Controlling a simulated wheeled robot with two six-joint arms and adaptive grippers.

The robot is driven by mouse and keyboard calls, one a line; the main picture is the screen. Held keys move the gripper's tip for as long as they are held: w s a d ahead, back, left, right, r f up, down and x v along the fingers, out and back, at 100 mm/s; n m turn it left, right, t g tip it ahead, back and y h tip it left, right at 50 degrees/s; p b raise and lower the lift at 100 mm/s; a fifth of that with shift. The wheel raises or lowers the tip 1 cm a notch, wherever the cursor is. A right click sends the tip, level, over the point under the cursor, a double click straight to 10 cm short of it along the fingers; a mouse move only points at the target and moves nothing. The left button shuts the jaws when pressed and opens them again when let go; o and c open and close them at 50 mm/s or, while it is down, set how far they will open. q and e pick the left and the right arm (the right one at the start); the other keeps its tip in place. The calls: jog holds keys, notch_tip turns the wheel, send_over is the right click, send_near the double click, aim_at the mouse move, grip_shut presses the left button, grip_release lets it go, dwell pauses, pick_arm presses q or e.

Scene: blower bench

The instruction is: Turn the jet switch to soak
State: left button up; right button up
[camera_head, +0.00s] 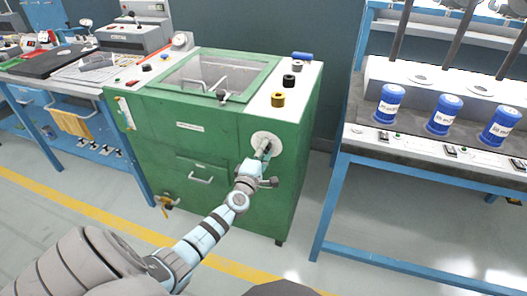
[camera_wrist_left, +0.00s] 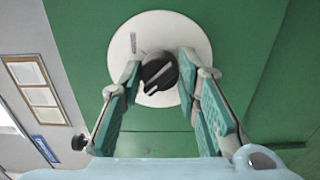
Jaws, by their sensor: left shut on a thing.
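The jet switch is a round black knob (camera_wrist_left: 160,73) on a white disc (camera_wrist_left: 158,27), mounted on the front of the green machine (camera_head: 215,125). A pale line on the knob runs slantwise, from lower left to upper right. A short grey mark stands on the disc, up and left of the knob. In the head view the disc (camera_head: 261,137) shows near the machine's upper right front, and my gripper hides most of the knob. My left gripper (camera_wrist_left: 161,68) is shut on the knob, one finger on each side; it also shows in the head view (camera_head: 263,160). My right gripper is out of view.
The machine's top carries a yellow-and-black knob (camera_head: 278,100), a black knob (camera_head: 289,80) and a glass lid (camera_head: 215,75). A drawer handle (camera_head: 201,180) sticks out to the left. A blue-framed bench (camera_head: 345,160) with blue canisters (camera_head: 444,115) stands to the right.

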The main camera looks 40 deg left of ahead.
pick_arm(q)
jog(key=o, duration=1.2)
jog(key=shift+c, duration=0.2)
jog(key=v, duration=1.2)
jog(key=shift+d, duration=0.1)
